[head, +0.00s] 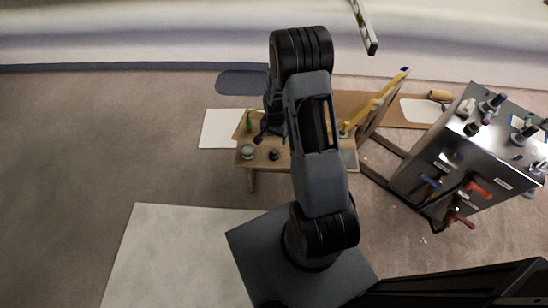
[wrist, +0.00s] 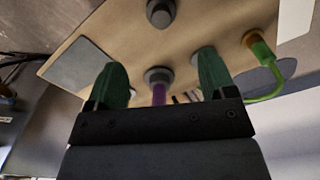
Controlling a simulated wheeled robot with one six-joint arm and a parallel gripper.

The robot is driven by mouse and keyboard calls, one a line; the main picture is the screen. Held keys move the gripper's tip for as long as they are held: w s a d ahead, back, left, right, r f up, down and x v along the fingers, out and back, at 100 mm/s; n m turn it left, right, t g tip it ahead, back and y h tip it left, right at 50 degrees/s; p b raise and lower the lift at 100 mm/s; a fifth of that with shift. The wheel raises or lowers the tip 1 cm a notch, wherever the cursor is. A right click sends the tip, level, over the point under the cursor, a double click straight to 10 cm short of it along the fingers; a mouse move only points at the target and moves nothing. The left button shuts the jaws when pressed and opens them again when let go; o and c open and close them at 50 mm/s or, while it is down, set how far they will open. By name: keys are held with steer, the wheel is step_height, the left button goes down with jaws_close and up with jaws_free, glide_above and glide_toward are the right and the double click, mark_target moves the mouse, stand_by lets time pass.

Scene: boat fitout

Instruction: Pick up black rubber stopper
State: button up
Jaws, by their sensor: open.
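A small dark round stopper (head: 273,154) sits on the front part of the small wooden table, beside a grey-green round piece (head: 248,152). In the wrist view a dark grey stopper-like piece (wrist: 160,12) stands on the wooden top beyond my fingers. A second dark grey round piece (wrist: 158,75) with a purple stem shows between them. I cannot tell which of these two is the black stopper. My gripper (wrist: 160,76) is open, with its green fingers apart and nothing visibly held. In the head view my arm partly hides it over the table's back left.
The wooden table (head: 243,160) also carries a green piece (head: 249,122), seen with a green hose (wrist: 260,45) in the wrist view. A yellow-handled tool (head: 360,112) lies at the right. A metal box with valves (head: 430,185) stands further right.

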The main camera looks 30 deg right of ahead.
mark_target(274, 151)
step_height(274, 151, down, 13)
steer(key=b, duration=0.3)
steer(key=shift+w+a+b, duration=0.1)
steer(key=shift+a+b, duration=0.05)
steer(key=shift+b, duration=0.2)
steer(key=c, duration=1)
steer(key=shift+r, duration=0.15)
